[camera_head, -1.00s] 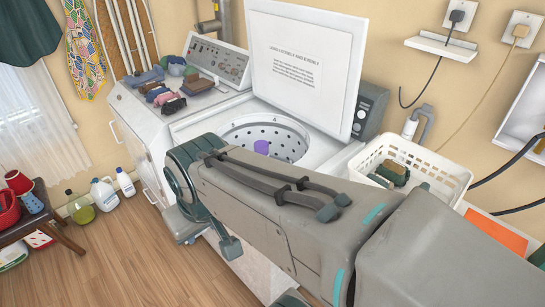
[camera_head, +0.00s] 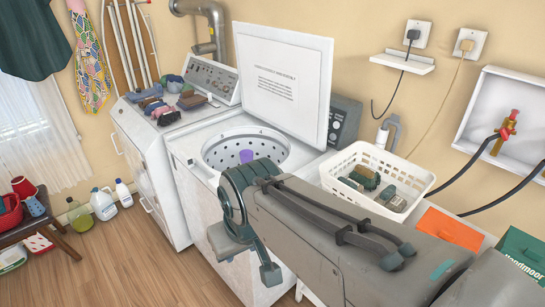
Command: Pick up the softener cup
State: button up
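A small purple cup (camera_head: 246,156), which looks like the softener cup, is in the middle of the open washer's drum (camera_head: 222,152). Its lower part is hidden by my arm and wrist. My gripper (camera_head: 250,256) hangs below the wrist in front of the washer's front panel, lower than the drum opening and apart from the cup. Its two finger-like ends stand apart with nothing visible between them, so it looks open and empty.
The raised washer lid (camera_head: 284,85) stands behind the drum. A white basket (camera_head: 425,182) with dark items sits to the right. Bottles (camera_head: 103,204) stand on the floor at left. The wooden floor in front is clear.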

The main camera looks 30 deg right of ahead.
aim_at(246, 155)
jog(key=z, duration=0.65)
jog(key=i, duration=1)
jog(key=k, duration=0.5)
jog(key=u, duration=1.65)
jog(key=i, duration=1.95)
jog(key=z, duration=2.9)
